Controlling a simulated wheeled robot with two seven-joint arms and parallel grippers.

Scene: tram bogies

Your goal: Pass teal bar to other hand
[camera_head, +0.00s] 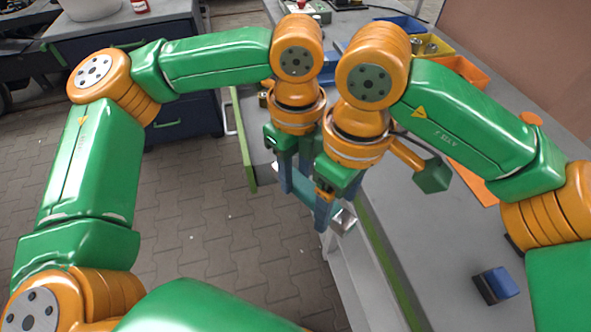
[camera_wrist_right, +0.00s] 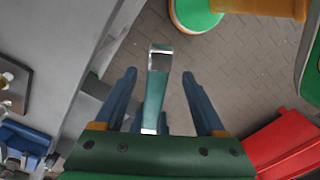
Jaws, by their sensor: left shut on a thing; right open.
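The teal bar (camera_head: 303,186) with shiny metal ends is held off the table's edge, over the floor. My left gripper (camera_head: 291,180) is shut on it. My right gripper (camera_head: 332,216) is open, close beside the left one, near the bar's metal end. In the right wrist view the bar (camera_wrist_right: 155,95) stands lengthwise between the two spread blue fingers of my right gripper (camera_wrist_right: 161,85), with a visible gap on both sides. The left gripper's hold is partly hidden by the arms.
A grey workbench (camera_head: 440,255) with a green edge lies to the right. A dark blue block (camera_head: 495,285) sits on it. Yellow (camera_head: 430,45) and orange (camera_head: 462,70) bins stand at the back. A dark drawer cabinet (camera_head: 180,122) stands at the left. The paved floor (camera_head: 215,220) below is clear.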

